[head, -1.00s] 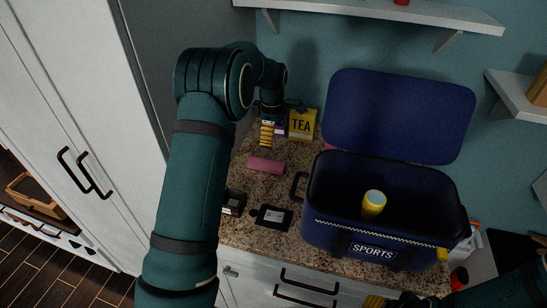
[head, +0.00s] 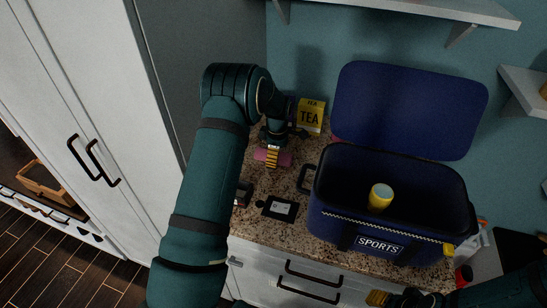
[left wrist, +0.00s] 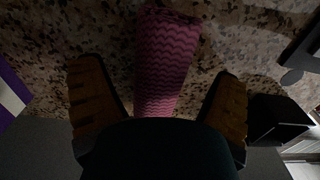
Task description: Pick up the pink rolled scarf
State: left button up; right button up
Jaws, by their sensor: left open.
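The pink rolled scarf (head: 284,158) lies on the speckled counter, partly hidden in the head view by my left gripper (head: 272,157). In the left wrist view the scarf (left wrist: 166,60) has a wavy knit pattern and runs between the two yellow fingers of my left gripper (left wrist: 158,102). The fingers are apart, one on each side of the scarf, with a gap on both sides. My right gripper (head: 378,298) shows only in part at the bottom right of the head view, and its jaw state is unclear.
A blue sports cooler bag (head: 335,221) stands open to the right, with a yellow can (head: 380,196) inside. A yellow tea box (head: 311,115) stands behind the gripper. A black card-like item (head: 279,208) lies in front. White cabinets (head: 95,130) are at left.

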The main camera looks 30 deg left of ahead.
pick_arm(q)
jog(key=shift+f, duration=0.6)
jog(key=c, duration=1.3)
jog(key=shift+r, duration=0.15)
